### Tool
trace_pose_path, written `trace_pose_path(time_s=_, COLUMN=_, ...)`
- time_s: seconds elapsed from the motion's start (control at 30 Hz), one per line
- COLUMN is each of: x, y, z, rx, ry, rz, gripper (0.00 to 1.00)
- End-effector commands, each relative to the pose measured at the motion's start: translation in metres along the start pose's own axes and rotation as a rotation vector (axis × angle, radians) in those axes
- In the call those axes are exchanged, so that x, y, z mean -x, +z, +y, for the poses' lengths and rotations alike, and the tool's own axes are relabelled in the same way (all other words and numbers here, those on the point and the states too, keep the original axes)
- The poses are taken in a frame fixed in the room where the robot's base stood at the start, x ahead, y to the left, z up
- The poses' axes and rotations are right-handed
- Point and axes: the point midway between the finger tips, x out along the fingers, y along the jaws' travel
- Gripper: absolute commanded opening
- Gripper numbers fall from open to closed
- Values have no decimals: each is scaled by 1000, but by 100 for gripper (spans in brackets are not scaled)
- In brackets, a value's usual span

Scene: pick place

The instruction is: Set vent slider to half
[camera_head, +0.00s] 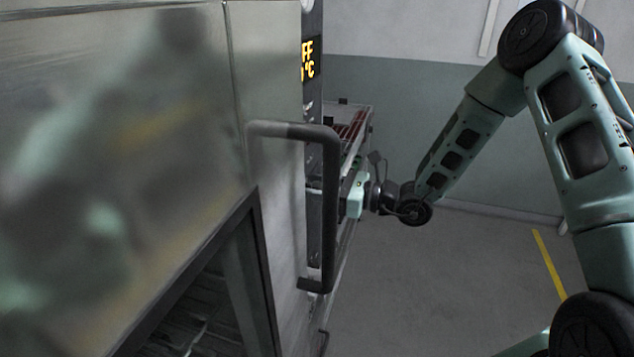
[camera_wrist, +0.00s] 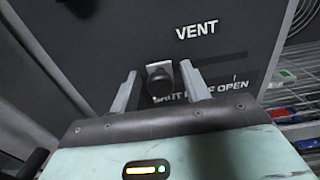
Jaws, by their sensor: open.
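The vent slider knob (camera_wrist: 158,82) is a small dark knob with a grey face on a black panel (camera_wrist: 110,40) in the wrist view. It stands at the left, by the SHUT end of the scale; HALF is partly hidden behind the right finger, and OPEN is farther right. My gripper (camera_wrist: 161,76) is open, with one finger on each side of the knob; I cannot tell whether either touches it. In the head view my gripper (camera_head: 355,192) is at the far side of the steel cabinet, and the knob is hidden there.
A dark door handle (camera_head: 330,200) juts from the cabinet front (camera_head: 275,90). An orange display (camera_head: 308,60) shows on the panel edge. A wire rack (camera_head: 356,118) stands beyond; in the wrist view wire shelves with packets (camera_wrist: 285,108) lie at right. The floor (camera_head: 460,270) is clear.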

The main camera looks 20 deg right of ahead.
Motion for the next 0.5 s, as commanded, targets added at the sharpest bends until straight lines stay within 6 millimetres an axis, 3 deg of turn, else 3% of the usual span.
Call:
trace_pose_path(time_s=0.3, x=-3, y=-1, z=0, rx=-1, ry=0, rz=1, gripper=46)
trace_pose_path(time_s=0.5, x=-3, y=0, z=0, rx=0, ry=0, rz=1, gripper=0)
